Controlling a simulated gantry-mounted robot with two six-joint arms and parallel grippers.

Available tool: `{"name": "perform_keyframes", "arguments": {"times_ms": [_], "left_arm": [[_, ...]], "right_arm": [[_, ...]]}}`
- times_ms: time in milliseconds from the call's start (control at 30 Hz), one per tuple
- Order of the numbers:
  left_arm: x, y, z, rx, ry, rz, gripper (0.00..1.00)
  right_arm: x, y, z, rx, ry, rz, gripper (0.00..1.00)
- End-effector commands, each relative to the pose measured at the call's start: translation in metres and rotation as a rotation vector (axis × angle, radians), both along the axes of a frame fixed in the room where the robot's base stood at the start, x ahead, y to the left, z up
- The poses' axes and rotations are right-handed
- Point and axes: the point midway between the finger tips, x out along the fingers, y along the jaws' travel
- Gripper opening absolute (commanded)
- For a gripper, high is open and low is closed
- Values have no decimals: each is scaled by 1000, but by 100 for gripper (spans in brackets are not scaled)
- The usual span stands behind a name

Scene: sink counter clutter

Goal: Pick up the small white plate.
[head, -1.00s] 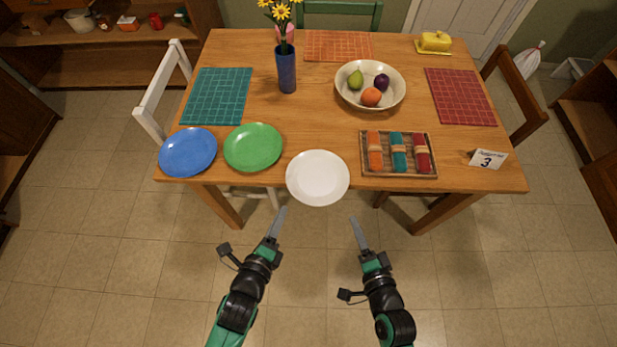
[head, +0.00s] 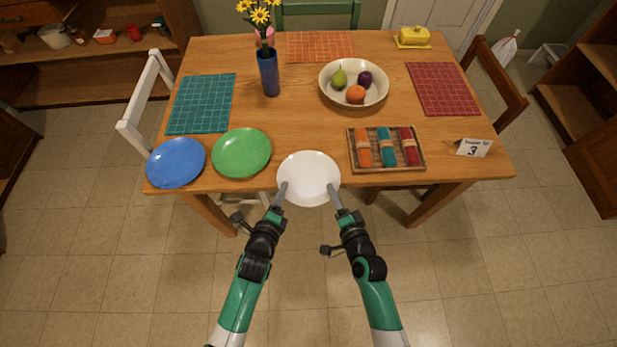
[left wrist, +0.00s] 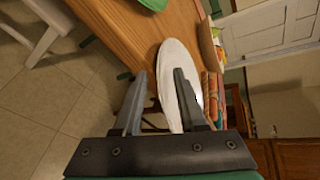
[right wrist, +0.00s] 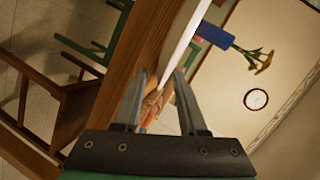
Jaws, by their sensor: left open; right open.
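The white plate (head: 309,172) lies flat at the table's front edge and juts out past it. My left gripper (head: 284,187) is at the plate's front left rim, and my right gripper (head: 331,188) is at its front right rim. Both are open. In the left wrist view the plate (left wrist: 171,58) shows tilted, beyond and between the open fingers. In the right wrist view the plate (right wrist: 187,38) shows nearly edge-on, just beyond the open fingers. I cannot tell whether any finger touches the rim.
A green plate (head: 241,153) and a blue plate (head: 176,163) lie left of the white one. A wooden tray (head: 387,170) with rolled napkins is close on its right. A fruit bowl (head: 333,101) and a blue vase (head: 268,74) stand behind. The floor in front is clear.

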Motion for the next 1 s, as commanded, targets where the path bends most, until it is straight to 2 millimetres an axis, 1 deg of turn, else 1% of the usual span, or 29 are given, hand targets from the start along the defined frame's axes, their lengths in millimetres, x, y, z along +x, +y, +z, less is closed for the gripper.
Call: {"name": "perform_keyframes", "arguments": {"times_ms": [100, 333, 367, 500, 567, 600, 1000], "left_arm": [[4, -1, -1, -1, 0, 0, 41], [4, -1, -1, -1, -1, 0, 41], [4, -1, -1, -1, -1, 0, 39], [4, -1, -1, 0, 0, 0, 14], [4, -1, -1, 0, -1, 0, 3], [4, -1, -1, 0, -1, 0, 0], [4, -1, -1, -1, 0, 0, 0]], "right_arm": [[4, 1, -1, 1, 1, -1, 41], [4, 1, -1, -1, 0, -1, 41], [4, 1, -1, -1, 0, -1, 40], [4, 1, -1, -1, 0, -1, 14], [4, 1, -1, -1, 0, -1, 4], [4, 1, -1, -1, 0, -1, 0], [4, 1, -1, -1, 0, -1, 0]]}}
